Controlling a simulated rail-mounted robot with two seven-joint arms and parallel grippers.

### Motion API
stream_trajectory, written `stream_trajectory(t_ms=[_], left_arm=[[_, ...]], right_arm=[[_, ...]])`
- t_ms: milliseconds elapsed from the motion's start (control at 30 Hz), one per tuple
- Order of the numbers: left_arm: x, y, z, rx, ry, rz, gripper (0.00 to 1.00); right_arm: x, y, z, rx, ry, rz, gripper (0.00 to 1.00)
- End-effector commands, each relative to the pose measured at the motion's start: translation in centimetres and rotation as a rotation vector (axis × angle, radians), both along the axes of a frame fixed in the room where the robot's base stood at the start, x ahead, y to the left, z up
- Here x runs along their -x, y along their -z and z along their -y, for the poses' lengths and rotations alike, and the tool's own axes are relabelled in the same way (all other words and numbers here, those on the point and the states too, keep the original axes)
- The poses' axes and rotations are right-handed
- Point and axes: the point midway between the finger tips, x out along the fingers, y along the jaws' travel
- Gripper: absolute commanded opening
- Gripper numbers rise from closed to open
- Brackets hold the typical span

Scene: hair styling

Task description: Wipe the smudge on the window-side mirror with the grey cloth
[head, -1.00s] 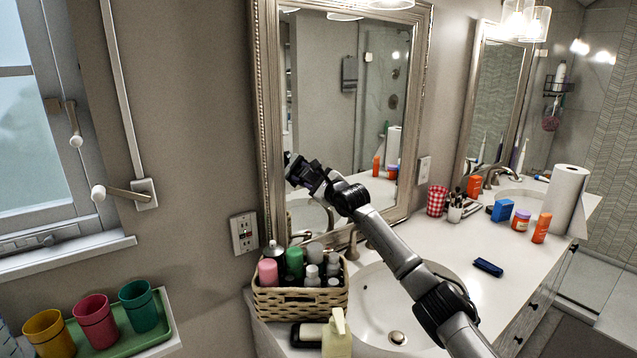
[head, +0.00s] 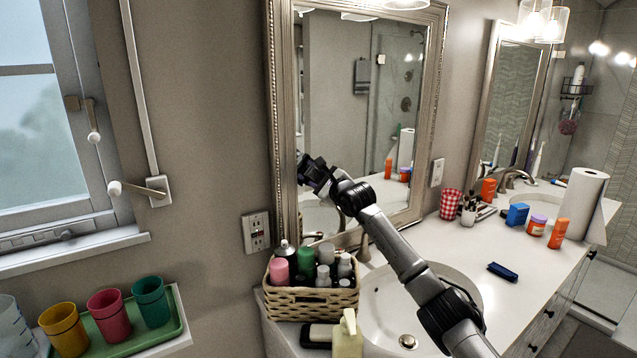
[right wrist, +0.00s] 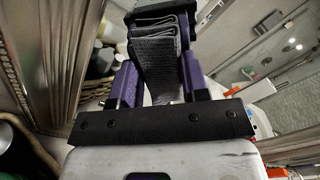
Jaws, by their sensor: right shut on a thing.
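The window-side mirror (head: 345,110) hangs in an ornate silver frame above the near sink. No smudge can be made out on its visible glass; my gripper and arm hide part of the lower left. My right gripper (head: 309,169) is at the mirror's lower left, near the frame's left side. In the right wrist view, its purple fingers (right wrist: 158,75) are shut on the folded grey cloth (right wrist: 158,55). Whether the cloth touches the glass cannot be told. My left gripper is not in view.
A wicker basket of bottles (head: 312,303) and a soap dispenser (head: 348,338) stand below my right arm, beside the sink (head: 395,300). A tap (head: 364,247) rises near the arm. A checkered cup (head: 451,204) and a paper roll (head: 575,203) stand to the right.

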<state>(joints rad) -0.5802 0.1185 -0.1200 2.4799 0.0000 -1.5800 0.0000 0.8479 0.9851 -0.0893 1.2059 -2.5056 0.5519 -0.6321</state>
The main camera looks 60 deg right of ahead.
Motion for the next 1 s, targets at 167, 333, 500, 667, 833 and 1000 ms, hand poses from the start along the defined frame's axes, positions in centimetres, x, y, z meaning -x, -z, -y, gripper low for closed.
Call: stream_trajectory(t_ms=[167, 333, 500, 667, 833, 1000], left_arm=[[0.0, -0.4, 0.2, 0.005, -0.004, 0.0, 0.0], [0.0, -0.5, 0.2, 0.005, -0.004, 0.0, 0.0], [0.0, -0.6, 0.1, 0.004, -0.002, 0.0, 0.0], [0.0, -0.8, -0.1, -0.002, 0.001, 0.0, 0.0], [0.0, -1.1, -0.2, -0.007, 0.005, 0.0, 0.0], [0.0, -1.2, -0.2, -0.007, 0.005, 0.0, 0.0]], right_arm=[[0.8, -0.1, 2.0, 0.002, 0.013, -0.004, 0.23], [1.0, 0.0, 2.7, 0.001, 0.014, -0.005, 0.23], [1.3, 0.0, 3.2, 0.002, 0.016, -0.006, 0.22], [1.8, 0.0, 4.3, 0.001, 0.016, -0.006, 0.22], [2.3, 0.0, 5.2, 0.0, 0.012, -0.005, 0.23], [2.5, 0.1, 5.6, 0.001, 0.01, -0.003, 0.23]])
